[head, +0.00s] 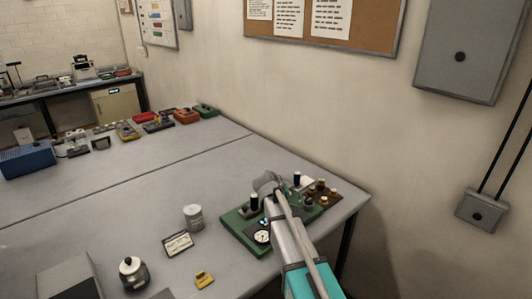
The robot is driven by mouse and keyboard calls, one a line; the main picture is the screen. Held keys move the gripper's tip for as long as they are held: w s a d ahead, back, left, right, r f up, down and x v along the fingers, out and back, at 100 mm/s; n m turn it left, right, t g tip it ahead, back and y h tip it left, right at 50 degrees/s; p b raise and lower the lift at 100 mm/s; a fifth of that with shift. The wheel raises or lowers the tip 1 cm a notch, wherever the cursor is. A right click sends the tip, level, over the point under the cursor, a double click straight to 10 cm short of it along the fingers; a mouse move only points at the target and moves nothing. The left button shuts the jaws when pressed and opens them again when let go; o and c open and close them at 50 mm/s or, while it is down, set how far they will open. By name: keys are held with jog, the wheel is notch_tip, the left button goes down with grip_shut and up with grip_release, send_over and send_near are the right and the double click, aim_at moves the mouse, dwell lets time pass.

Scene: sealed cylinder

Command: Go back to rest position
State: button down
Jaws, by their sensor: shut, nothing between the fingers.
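My arm reaches in from the bottom right of the head view, with a grey link and a teal section. My gripper (283,189) is at its far end, over the green board (236,228) near the table's right end. It is shut and empty. The fingertips are small and partly hidden by my own arm, so I cannot tell whether they touch anything. A grey cylindrical can (194,217) stands upright on the table, left of the board and apart from my gripper.
A labelled card (178,243), a yellow block (204,280) and a dark-lidded jar (133,273) are on the near table (110,215). Several small devices line its far edge, with a blue box (27,160) at left. The wall with a corkboard (350,30) rises close behind.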

jog(key=s+d+f+g+y, duration=0.1)
jog(key=s, duration=0.4)
jog(key=s+d+f+g+y, duration=0.1)
jog(key=s+f, duration=0.1)
jog(key=s, duration=0.4)
jog(key=s+d+f+g+y, duration=0.1)
jog(key=s+g, duration=0.1)
jog(key=s, duration=0.3)
jog(key=shift+s+f+m, duration=0.15)
jog(key=shift+s+m, duration=0.1)
jog(key=shift+m, duration=0.15)
jog(key=s+a+f+g+y, duration=0.1)
jog(key=s+g+y, duration=0.1)
jog(key=s, duration=1)
jog(key=shift+a+f+g+y, duration=0.15)
jog(key=shift+a+g+y, duration=0.1)
jog(key=shift+g+y, duration=0.25)
